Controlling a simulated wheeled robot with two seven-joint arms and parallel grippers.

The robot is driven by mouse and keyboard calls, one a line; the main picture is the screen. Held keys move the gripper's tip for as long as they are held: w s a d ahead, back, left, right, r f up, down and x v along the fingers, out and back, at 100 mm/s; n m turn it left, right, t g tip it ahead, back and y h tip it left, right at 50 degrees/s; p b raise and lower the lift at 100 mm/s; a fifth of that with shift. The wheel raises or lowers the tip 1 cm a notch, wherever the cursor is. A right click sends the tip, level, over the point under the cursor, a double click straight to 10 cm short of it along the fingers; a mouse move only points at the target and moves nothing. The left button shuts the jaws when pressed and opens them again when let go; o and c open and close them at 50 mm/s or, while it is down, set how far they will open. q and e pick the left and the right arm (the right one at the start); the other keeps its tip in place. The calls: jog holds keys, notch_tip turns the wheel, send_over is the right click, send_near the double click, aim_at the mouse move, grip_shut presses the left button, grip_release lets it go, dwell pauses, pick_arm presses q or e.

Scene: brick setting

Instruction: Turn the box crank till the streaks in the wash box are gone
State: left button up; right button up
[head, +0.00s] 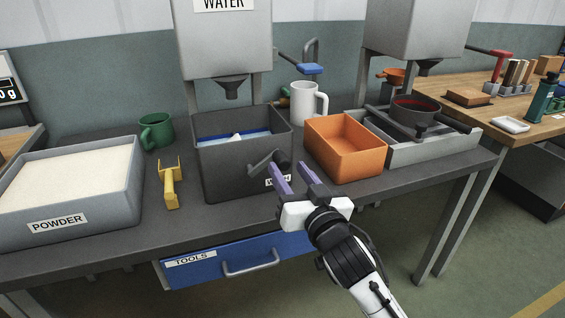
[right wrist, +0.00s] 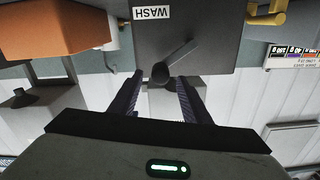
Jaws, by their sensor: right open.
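The dark grey wash box (head: 222,175) stands mid-table; in the right wrist view its WASH label (right wrist: 152,13) shows upside down. Pale and blue contents show inside it, with a small white patch (head: 236,137); I cannot make out streaks clearly. The box crank (head: 262,167) is on the front wall, with its dark knob toward the upper right. My right gripper (head: 291,166) is open, its purple fingers pointing at the box front by the knob. In the right wrist view the knob (right wrist: 160,73) shows between the fingertips (right wrist: 161,80); contact is unclear. My left gripper is not in view.
An orange bin (head: 345,165) stands close right of the wash box. A white mug (head: 305,103) stands behind. A blue tools drawer (head: 215,260) is below the tabletop.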

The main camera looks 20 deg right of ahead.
aim_at(285, 166)
jog(key=shift+w+a, duration=0.1)
jog(key=shift+w, duration=2.25)
grip_shut()
